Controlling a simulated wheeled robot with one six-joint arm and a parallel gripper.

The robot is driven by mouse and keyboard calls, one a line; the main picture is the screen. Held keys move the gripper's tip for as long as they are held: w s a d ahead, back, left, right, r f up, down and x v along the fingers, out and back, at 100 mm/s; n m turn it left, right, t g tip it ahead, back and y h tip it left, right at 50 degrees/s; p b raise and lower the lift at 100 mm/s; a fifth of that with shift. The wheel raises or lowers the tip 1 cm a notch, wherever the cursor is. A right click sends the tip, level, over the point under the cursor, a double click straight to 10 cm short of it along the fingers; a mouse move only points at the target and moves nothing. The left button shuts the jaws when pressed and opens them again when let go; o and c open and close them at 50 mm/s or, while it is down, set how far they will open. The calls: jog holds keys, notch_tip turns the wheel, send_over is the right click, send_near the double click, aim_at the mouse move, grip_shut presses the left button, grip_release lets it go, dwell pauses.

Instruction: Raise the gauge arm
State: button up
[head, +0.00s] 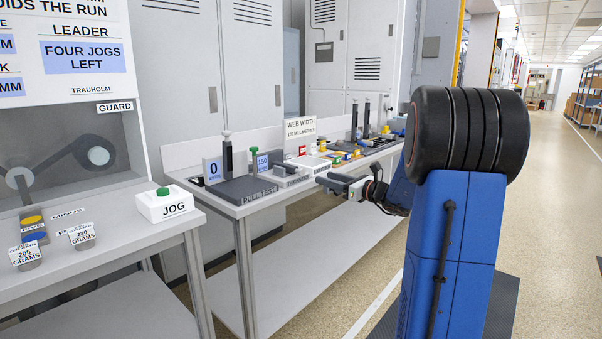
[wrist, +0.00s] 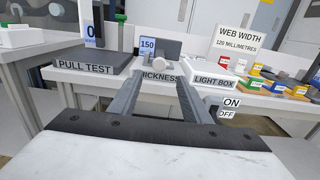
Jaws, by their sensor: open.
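The thickness gauge stands on the bench. Its display (wrist: 148,46) reads 150 in the wrist view, and it also shows in the head view (head: 262,160). Its base label (wrist: 159,77) reads THICKNESS, partly covered by my left finger. A pale round-ended piece (wrist: 164,66) sticks out in front of the gauge, between my fingers in the picture. I cannot tell whether it is the gauge arm's end or whether the arm is up or down. My gripper (wrist: 160,88) is open and empty, pointing at the gauge. In the head view my gripper (head: 328,181) is at the bench's front edge.
The pull test stand (head: 250,189) is left of the gauge, the light box (wrist: 214,80) right. Several small coloured blocks (wrist: 268,84) lie farther right, below the web width sign (wrist: 238,40). An ON/OFF label (wrist: 229,107) is near my right finger. The aisle floor (head: 545,200) is clear.

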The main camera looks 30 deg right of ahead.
aim_at(303, 171)
jog(key=x, duration=1.2)
jog(key=shift+w+a, duration=0.2)
jog(key=shift+w, duration=0.15)
grip_shut()
